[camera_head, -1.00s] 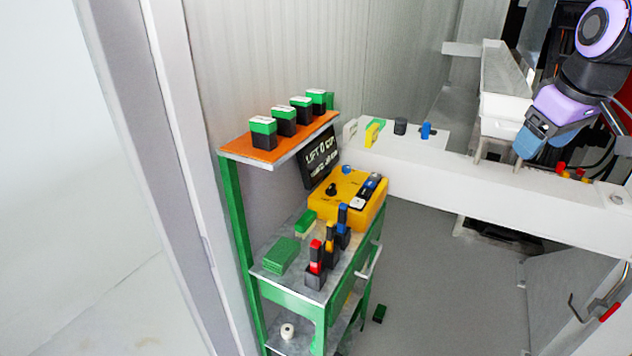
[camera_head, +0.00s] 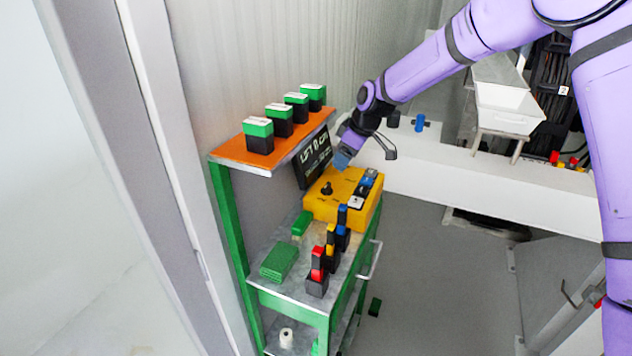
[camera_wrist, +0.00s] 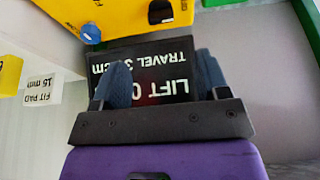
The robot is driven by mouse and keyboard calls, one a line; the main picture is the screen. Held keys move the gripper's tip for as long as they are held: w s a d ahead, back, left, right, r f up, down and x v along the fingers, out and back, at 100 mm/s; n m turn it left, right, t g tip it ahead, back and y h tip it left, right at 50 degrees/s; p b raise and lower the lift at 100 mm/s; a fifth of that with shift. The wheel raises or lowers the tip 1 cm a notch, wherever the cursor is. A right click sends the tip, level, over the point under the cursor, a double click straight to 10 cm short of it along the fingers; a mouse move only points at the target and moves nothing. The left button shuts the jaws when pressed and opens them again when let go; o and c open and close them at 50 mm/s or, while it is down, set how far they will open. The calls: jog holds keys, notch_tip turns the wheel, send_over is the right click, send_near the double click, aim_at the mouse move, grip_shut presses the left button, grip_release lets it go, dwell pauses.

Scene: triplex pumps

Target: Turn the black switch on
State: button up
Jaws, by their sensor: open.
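A yellow control box (camera_head: 322,206) stands on the green cart by the wall. A black switch knob (camera_head: 327,188) sits on its top, left of the middle. In the wrist view the box (camera_wrist: 120,14) fills the top edge, with a black part (camera_wrist: 160,11) and a blue button (camera_wrist: 91,34) on it. My gripper (camera_head: 342,158) is above the back of the box, apart from the knob. In the wrist view my gripper (camera_wrist: 161,85) has its two blue-grey fingers spread, with nothing between them. A black display (camera_wrist: 150,75) reading LIFT and TRAVEL lies behind the fingers.
The display (camera_head: 313,157) stands close beside my gripper. An orange shelf (camera_head: 228,155) with several green-and-black blocks is at the left. Red, yellow and blue-topped black holders (camera_head: 317,286) stand in front of the box. A white beam (camera_head: 480,180) runs behind to the right.

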aim_at(327, 184)
jog(key=x, duration=1.1)
jog(key=shift+a, duration=0.25)
jog(key=c, duration=0.9)
jog(key=shift+n, duration=0.4)
jog(key=n+g, duration=0.2)
jog(key=n, duration=0.3)
jog(key=shift+w, duration=0.15)
jog(key=n+g, duration=0.1)
jog(key=n, duration=0.2)
jog(key=n+g, duration=0.1)
jog(key=n, duration=0.2)
jog(key=shift+h, duration=0.4)
